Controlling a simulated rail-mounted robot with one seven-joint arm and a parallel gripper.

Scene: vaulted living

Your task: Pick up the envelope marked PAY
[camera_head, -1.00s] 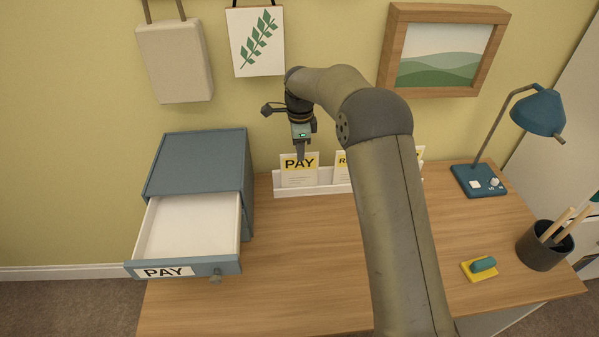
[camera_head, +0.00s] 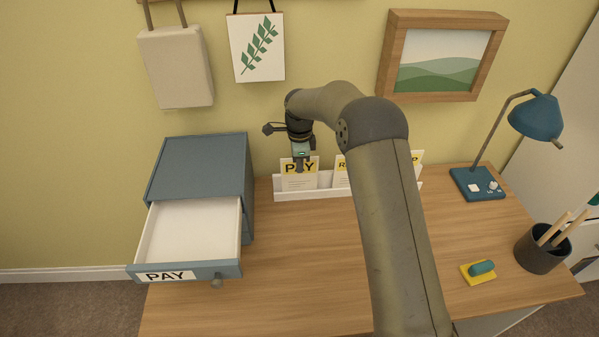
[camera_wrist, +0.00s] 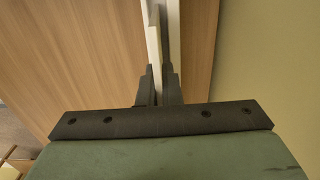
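The envelope marked PAY (camera_head: 297,182) stands upright in the left part of a white letter rack (camera_head: 300,194) at the back of the desk. My gripper (camera_head: 300,168) is at its upper middle and covers part of the word. In the wrist view, my two dark fingers (camera_wrist: 160,88) are close together, with the pale edge of the envelope (camera_wrist: 154,50) between them. I cannot tell whether they press on it.
More envelopes (camera_head: 341,172) stand in the rack to the right, partly behind my arm. A blue-grey cabinet (camera_head: 200,165) with an open, empty drawer (camera_head: 190,235) labelled PAY is at left. A lamp (camera_head: 478,184), pen cup (camera_head: 540,252) and yellow pad (camera_head: 478,275) are at right.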

